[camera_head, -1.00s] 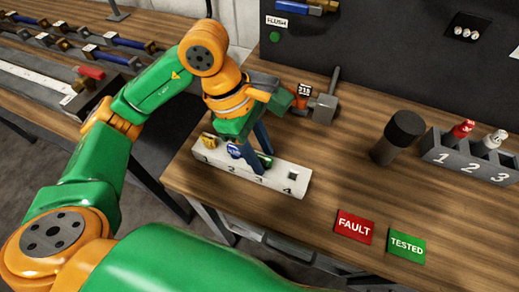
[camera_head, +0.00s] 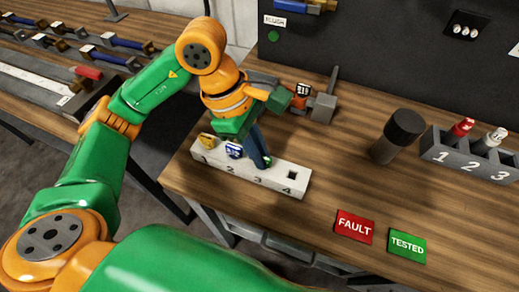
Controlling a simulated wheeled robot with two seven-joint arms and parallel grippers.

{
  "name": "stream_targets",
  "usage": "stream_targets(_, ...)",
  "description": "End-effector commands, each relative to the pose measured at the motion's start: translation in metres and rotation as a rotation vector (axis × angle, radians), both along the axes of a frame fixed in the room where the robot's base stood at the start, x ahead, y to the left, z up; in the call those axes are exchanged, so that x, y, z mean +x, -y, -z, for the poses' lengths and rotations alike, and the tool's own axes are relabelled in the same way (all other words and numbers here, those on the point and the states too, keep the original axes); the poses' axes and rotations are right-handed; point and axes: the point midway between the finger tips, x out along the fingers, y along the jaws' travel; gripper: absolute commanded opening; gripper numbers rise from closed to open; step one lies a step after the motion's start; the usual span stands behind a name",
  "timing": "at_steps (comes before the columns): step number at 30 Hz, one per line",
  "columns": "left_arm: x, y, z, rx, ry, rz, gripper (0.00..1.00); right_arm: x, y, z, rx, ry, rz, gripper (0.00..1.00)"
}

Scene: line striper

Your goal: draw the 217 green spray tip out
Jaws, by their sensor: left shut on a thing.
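A white block (camera_head: 272,186) with slots numbered 1 to 4 lies on the wooden bench. A yellow tip (camera_head: 207,140) stands at slot 1 and a blue tip (camera_head: 234,151) at slot 2. The green spray tip (camera_head: 267,161) is at slot 3, mostly hidden by my fingers; its number cannot be read. My left gripper (camera_head: 261,160) points down over slot 3 and is shut on the green tip. The tip still appears to be at its slot. Slot 4 (camera_head: 292,175) shows an empty square hole. My right gripper is not in view.
A dark cylinder (camera_head: 398,136) and a grey numbered rack (camera_head: 468,158) stand to the right. FAULT (camera_head: 354,227) and TESTED (camera_head: 407,245) cards lie at the front edge. The bench middle is clear.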

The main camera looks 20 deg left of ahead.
Motion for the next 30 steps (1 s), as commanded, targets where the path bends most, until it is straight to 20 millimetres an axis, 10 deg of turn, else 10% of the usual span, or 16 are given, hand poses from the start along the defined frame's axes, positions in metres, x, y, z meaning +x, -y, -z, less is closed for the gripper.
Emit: stream_targets(30, 0.0, 0.0, -0.042, 0.0, 0.001, 0.001, 0.0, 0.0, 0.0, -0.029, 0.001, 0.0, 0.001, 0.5)
